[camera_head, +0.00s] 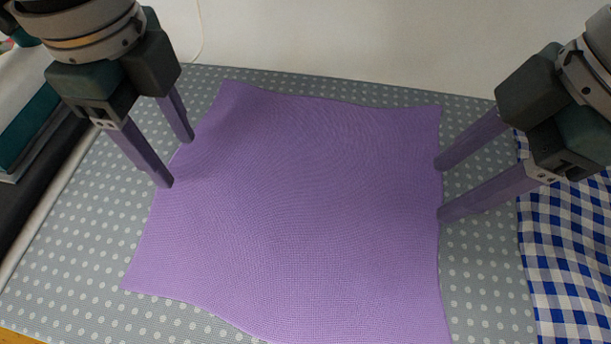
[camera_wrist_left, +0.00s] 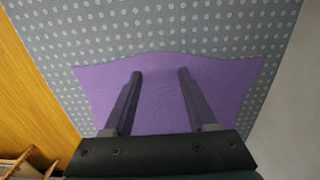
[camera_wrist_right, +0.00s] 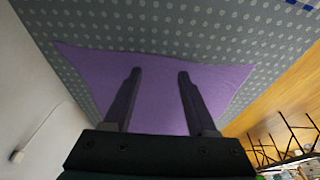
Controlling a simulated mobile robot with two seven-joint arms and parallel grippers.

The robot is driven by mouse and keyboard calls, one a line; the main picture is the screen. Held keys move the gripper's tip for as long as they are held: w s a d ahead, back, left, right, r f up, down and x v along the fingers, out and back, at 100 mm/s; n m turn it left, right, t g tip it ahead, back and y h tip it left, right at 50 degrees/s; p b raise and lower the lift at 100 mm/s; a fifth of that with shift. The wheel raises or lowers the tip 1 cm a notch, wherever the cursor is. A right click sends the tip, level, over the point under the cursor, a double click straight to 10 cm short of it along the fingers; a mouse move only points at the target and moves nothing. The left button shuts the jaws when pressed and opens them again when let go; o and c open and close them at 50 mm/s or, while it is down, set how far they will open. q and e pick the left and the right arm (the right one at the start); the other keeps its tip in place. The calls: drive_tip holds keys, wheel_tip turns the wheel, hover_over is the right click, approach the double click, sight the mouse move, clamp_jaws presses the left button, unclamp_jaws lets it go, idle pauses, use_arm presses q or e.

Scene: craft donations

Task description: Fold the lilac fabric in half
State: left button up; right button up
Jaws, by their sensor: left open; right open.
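The lilac fabric (camera_head: 300,210) lies spread flat in one layer on a grey dotted mat, its edges slightly wavy. Its near edge runs out of the bottom of the head view. My left gripper (camera_head: 181,164) is open, with its fingertips at the fabric's left edge. My right gripper (camera_head: 439,189) is open, with its fingertips at the fabric's right edge. The fabric also shows under the open fingers in the left wrist view (camera_wrist_left: 160,95) and the right wrist view (camera_wrist_right: 155,95). Neither gripper holds cloth. Whether the fingertips touch the fabric is unclear.
The grey dotted mat (camera_head: 70,240) covers the table around the fabric. A blue and white checked cloth (camera_head: 565,260) lies at the right. A teal item (camera_head: 30,125) and a dark roll (camera_head: 45,180) lie at the left. A pale wall (camera_head: 330,40) stands behind.

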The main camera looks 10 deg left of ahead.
use_arm(q)
drive_tip(key=shift+f, duration=0.85)
use_arm(e)
drive_tip(key=shift+f, duration=0.85)
use_arm(q)
drive_tip(key=shift+f, duration=0.25)
use_arm(e)
drive_tip(key=shift+f, duration=0.25)
use_arm(q)
drive_tip(key=shift+r, duration=0.1)
drive_tip(key=shift+c, duration=0.3)
use_arm(e)
drive_tip(key=shift+r, duration=0.15)
drive_tip(key=shift+c, duration=0.3)
use_arm(q)
clamp_jaws()
use_arm(e)
clamp_jaws()
use_arm(q)
drive_tip(key=shift+r, duration=0.1)
use_arm(e)
drive_tip(key=shift+r, duration=0.1)
